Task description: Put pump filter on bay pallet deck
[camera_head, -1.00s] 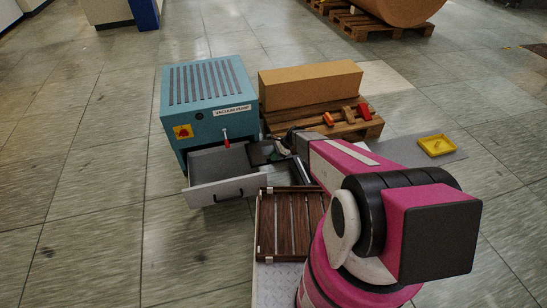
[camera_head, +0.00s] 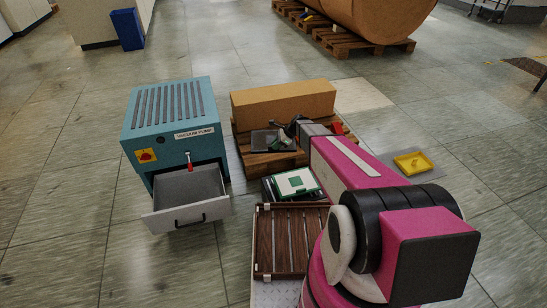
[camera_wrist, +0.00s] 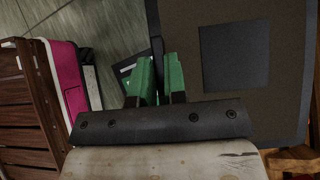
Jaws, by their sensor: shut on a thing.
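The pump filter, a dark flat square panel (camera_head: 264,139), is held over the front left of the wooden pallet. It fills the right of the wrist view (camera_wrist: 285,75), with a darker square on its face. My gripper (camera_head: 287,142) is shut on its edge; the green fingers (camera_wrist: 160,78) show in the wrist view. The bay pallet deck (camera_head: 258,163) lies right of the teal vacuum pump (camera_head: 175,115). I cannot tell whether the panel touches the deck. The pump's drawer (camera_head: 188,215) is open and looks empty.
A long cardboard box (camera_head: 285,103) covers the pallet's rear. A red item (camera_head: 338,128) lies at its right. A green and white framed item (camera_head: 296,182) sits before the pallet, beyond a slatted wooden rack (camera_head: 285,240). A yellow tray (camera_head: 413,162) lies right.

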